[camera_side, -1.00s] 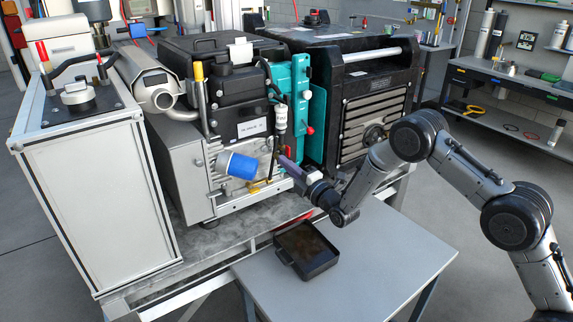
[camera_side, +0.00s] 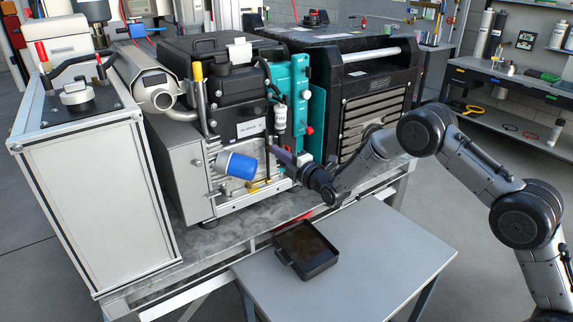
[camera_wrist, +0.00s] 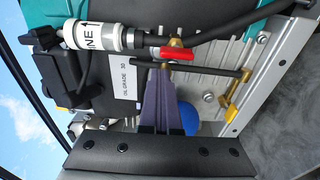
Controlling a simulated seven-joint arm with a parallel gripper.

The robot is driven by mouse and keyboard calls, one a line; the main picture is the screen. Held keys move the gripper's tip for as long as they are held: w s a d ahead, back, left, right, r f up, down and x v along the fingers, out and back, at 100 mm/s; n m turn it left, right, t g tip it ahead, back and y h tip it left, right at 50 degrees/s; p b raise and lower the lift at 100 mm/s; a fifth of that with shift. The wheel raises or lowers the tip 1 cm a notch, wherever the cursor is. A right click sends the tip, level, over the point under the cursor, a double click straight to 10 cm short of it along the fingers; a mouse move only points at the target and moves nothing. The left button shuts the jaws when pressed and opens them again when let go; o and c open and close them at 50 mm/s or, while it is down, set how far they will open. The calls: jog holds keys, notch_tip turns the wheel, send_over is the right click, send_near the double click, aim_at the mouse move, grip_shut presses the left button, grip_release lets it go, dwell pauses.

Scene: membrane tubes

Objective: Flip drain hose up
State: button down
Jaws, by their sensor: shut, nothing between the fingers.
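The drain hose is a thin dark tube (camera_side: 268,163) that stands roughly upright on the front of the engine unit, above a yellow-brass fitting (camera_side: 257,186). In the wrist view the hose (camera_wrist: 215,72) runs across the picture from near the brass fitting (camera_wrist: 231,97) toward the white label. My gripper (camera_side: 271,148) has purple fingers, shut and empty, with its tips at the upper part of the hose. In the wrist view my fingertips (camera_wrist: 160,75) are beside or against the hose; contact cannot be told. The fingers hide part of the engine front.
A blue oil filter (camera_side: 238,165) sticks out left of the hose. A red-handled valve (camera_wrist: 177,54) and a clear-white inline hose part (camera_wrist: 92,36) are close to my fingertips. A black tray (camera_side: 307,250) lies on the grey table (camera_side: 370,265) below, which is otherwise clear.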

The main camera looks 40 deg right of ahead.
jog(key=shift+r, duration=0.25)
jog(key=s+d+r, duration=0.1)
jog(key=s+r, duration=0.1)
jog(key=s, duration=1.2)
notch_tip(320, 180, up, 18)
jog(key=s+d+t, duration=0.1)
jog(key=s+t, duration=0.2)
jog(key=s+d+r+m+g, duration=0.2)
jog(key=s+r+m, duration=0.2)
jog(key=s+r, duration=0.3)
jog(key=s+f+m+g, duration=0.4)
jog(key=s+f+m, duration=0.1)
jog(key=s, duration=0.4)
jog(key=s+f+m+g, duration=0.5)
jog(key=s+f, duration=0.1)
jog(key=s, duration=0.4)
jog(key=s+f+m+g+h, duration=0.1)
jog(key=s+f+m+g, duration=0.3)
jog(key=s, duration=0.6)
notch_tip(320, 180, down, 3)
jog(key=shift+d+r+m+g, duration=0.15)
jog(key=shift+d+m+g, duration=0.2)
jog(key=shift+m+g, duration=0.05)
